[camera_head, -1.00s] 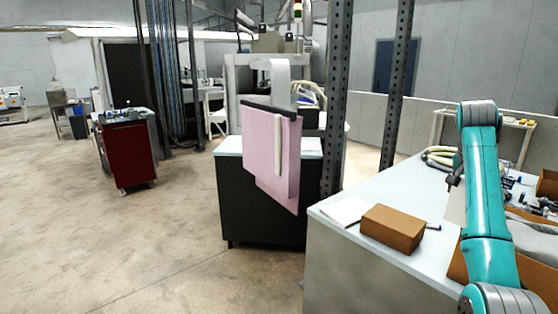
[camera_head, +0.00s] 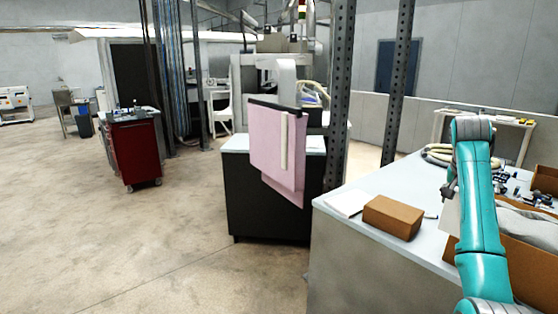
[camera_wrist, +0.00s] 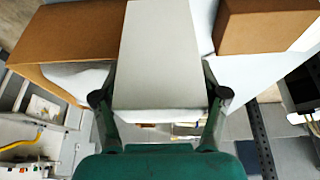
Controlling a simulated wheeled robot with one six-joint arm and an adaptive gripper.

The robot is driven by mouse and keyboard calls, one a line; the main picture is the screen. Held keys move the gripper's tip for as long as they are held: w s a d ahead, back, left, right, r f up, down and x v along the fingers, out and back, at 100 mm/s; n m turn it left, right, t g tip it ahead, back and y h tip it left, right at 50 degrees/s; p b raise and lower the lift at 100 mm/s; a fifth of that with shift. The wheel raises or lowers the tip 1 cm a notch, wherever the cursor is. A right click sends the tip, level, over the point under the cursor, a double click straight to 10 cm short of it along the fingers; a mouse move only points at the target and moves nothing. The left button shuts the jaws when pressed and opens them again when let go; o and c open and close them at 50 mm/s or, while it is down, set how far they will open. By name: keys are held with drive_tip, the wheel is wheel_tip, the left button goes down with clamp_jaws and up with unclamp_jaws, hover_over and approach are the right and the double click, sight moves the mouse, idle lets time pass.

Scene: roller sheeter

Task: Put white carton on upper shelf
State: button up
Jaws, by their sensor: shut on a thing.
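The white carton (camera_wrist: 160,50) fills the top middle of the wrist view, a smooth, pale, straight-sided box. My gripper (camera_wrist: 160,97) is shut on it, one finger against each side. In the head view my teal arm stands at the right over the workbench and hides most of the gripper. A pale patch beside the arm there may be the carton, but I cannot tell. I cannot pick out the upper shelf for certain in either view.
A workbench (camera_head: 365,235) at right holds a brown box (camera_head: 393,217), white paper (camera_head: 347,203) and an open cardboard box (camera_head: 525,262). Perforated posts (camera_head: 340,110) rise behind it. A machine with a pink sheet (camera_head: 275,145) and a red cart (camera_head: 133,152) stand left.

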drive_tip(key=s+a+f+n, duration=0.15)
drive_tip(key=a+f, duration=0.35)
drive_tip(key=f, duration=0.5)
drive_tip(key=s+a+f+n+t+y, duration=0.1)
drive_tip(key=a+f+n, duration=0.1)
drive_tip(key=a+f, duration=0.65)
drive_tip(key=s+a+f+n, duration=0.2)
drive_tip(key=f, duration=1.1)
drive_tip(key=s+a+f+n+y, duration=0.1)
drive_tip(key=s+a+f+n, duration=0.1)
drive_tip(key=s+a+f, duration=0.5)
drive_tip(key=s+a+f+n+t+y, duration=0.1)
drive_tip(key=s+a+f+n, duration=0.2)
drive_tip(key=s+a+f, duration=0.5)
drive_tip(key=shift+s+a+f+y, duration=0.2)
drive_tip(key=shift+s+f+y, duration=0.1)
drive_tip(key=shift+s+f, duration=2.7)
drive_tip(key=shift+s+r, duration=0.1)
drive_tip(key=shift+r, duration=0.15)
